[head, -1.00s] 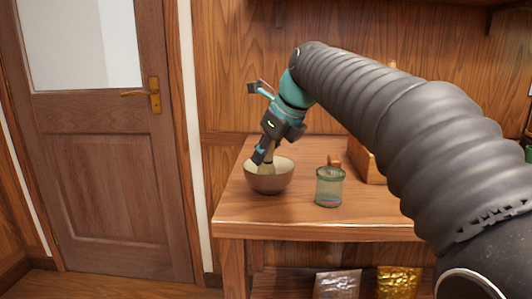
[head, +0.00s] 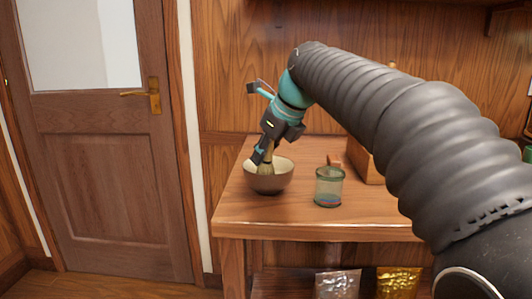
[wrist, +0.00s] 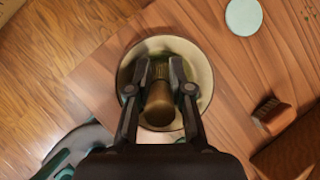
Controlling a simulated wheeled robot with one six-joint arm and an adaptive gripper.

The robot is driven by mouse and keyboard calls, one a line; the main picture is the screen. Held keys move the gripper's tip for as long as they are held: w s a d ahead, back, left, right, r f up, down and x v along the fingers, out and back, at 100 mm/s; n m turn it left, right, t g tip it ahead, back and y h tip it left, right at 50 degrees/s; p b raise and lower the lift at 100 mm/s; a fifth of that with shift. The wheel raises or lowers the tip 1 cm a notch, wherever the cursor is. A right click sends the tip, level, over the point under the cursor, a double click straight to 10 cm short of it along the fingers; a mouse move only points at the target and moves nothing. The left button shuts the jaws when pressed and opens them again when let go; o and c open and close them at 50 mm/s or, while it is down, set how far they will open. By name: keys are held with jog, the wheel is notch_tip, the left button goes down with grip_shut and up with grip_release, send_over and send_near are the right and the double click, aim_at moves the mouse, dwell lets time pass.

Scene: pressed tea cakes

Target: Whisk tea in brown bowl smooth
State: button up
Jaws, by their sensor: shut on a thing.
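The brown bowl (head: 268,182) stands upright near the left end of the wooden table, with a pale inside. In the wrist view the bowl (wrist: 198,62) lies below my gripper, and a little green shows inside it. My gripper (head: 264,156) is shut on a bamboo whisk (head: 265,169) and holds it down inside the bowl. In the wrist view the whisk's handle (wrist: 158,102) sits between the two fingers of my gripper (wrist: 160,78). The whisk's tips and most of the tea are hidden.
A green-tinted clear jar (head: 329,188) stands right of the bowl on the table (head: 290,217). A small brown brush-like thing (wrist: 271,113) and a wooden box (head: 362,161) are farther right. Silver (head: 338,284) and gold (head: 398,281) packets lie below. A door (head: 105,150) is at left.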

jog(key=shift+d, duration=0.35)
jog(key=shift+s+d+r, duration=0.1)
jog(key=shift+s+r, duration=0.1)
jog(key=shift+r, duration=0.85)
jog(key=shift+s+d+r, duration=0.1)
jog(key=shift+s+r, duration=0.1)
jog(key=shift+r, duration=0.9)
jog(key=shift+s+d+r, duration=0.1)
jog(key=shift+s+r, duration=0.1)
jog(key=shift+r, duration=0.85)
jog(key=shift+r, duration=2.5)
jog(key=shift+a, duration=0.15)
